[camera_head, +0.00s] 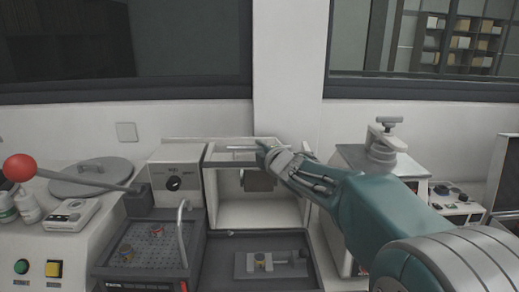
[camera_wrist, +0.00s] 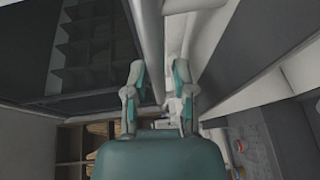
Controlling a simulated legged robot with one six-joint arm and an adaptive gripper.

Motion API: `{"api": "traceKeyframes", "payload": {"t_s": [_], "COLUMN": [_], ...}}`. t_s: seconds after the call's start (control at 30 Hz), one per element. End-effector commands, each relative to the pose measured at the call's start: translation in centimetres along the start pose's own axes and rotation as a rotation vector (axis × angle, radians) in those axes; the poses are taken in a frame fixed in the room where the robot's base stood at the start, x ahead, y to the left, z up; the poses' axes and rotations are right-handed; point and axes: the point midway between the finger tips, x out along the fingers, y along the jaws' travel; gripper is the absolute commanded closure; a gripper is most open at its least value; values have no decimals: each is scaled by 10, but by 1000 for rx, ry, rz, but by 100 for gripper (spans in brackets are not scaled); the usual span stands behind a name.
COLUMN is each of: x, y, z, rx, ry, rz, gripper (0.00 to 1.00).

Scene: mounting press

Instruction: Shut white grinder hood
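The white grinder hood (camera_head: 211,156) is raised at the top of the white grinder housing (camera_head: 262,214), and the front below it is open. A light bar (camera_head: 236,149) runs across the hood's top. My gripper (camera_head: 265,150) is at the right part of the hood's top, beside the bar. In the wrist view my gripper (camera_wrist: 159,75) has its two fingers apart, with a grey bar (camera_wrist: 150,38) passing between them. I cannot tell whether either finger touches it. My fingers hide part of the hood's right side.
A clamp with a small sample (camera_head: 261,262) sits in the dark bed below the opening. A dark perforated tray (camera_head: 150,246) with a curved handle (camera_head: 182,232) stands left. A red-knobbed lever (camera_head: 19,167) is farther left. A machine with a top screw (camera_head: 385,145) stands right, close to my arm.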

Motion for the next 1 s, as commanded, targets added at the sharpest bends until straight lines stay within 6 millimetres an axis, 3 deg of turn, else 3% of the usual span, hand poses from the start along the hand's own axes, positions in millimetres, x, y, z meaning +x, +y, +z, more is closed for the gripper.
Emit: {"api": "traceKeyframes", "payload": {"t_s": [0.37, 0.4, 0.47, 0.5, 0.77, 1.0], "x": [8, 9, 9, 9, 8, -4], "y": [0, 0, 0, 0, -1, -3], "z": [2, 1, 0, 0, 0, -7], "rx": [2, 1, 1, 1, 1, 1], "ry": [-1, -1, -1, -1, 0, 2], "rz": [0, 0, 0, 0, -2, -3], "gripper": [66, 71, 97, 100, 100, 100]}}
